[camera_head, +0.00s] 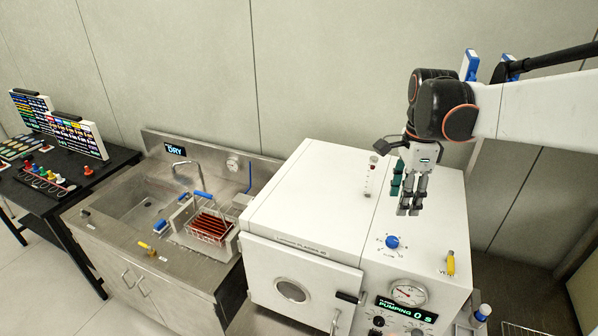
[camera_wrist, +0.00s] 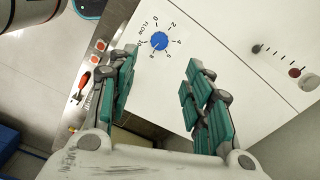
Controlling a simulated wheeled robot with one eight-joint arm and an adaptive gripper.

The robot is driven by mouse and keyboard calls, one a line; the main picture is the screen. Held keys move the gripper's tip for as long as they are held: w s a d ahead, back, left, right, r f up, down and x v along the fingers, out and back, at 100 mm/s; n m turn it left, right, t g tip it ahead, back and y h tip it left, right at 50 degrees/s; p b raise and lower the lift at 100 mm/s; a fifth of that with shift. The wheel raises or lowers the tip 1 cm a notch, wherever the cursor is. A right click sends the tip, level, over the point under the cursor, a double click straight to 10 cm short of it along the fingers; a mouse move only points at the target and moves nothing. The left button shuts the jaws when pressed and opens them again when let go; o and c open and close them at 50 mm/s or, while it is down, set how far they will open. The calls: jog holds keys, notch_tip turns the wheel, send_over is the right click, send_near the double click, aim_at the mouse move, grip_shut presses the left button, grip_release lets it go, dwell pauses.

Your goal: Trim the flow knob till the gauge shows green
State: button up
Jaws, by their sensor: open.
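The blue flow knob (camera_head: 392,242) sits on the white top of the machine, inside a ring of printed numbers. In the wrist view the knob (camera_wrist: 159,41) lies beyond and between my fingers, with "FLOW" printed beside it. The round gauge (camera_head: 408,292) is on the machine's front; its face is too small to read surely. My gripper (camera_head: 410,210) is open and empty, above the machine top and behind the knob, apart from it. Its teal-padded fingers (camera_wrist: 160,105) are spread wide in the wrist view.
A yellow-handled lever (camera_head: 450,263) stands right of the knob. A flow tube (camera_head: 371,172) with a red float is at the back. A display reading "PUMPING 0 S" (camera_head: 405,310) is below the gauge. A steel sink (camera_head: 150,200) with a rack is at left.

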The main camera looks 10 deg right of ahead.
aim_at(392, 240)
notch_tip(392, 240, down, 13)
jog(key=shift+f, duration=0.1)
dwell(0.3)
jog(key=c, duration=1.1)
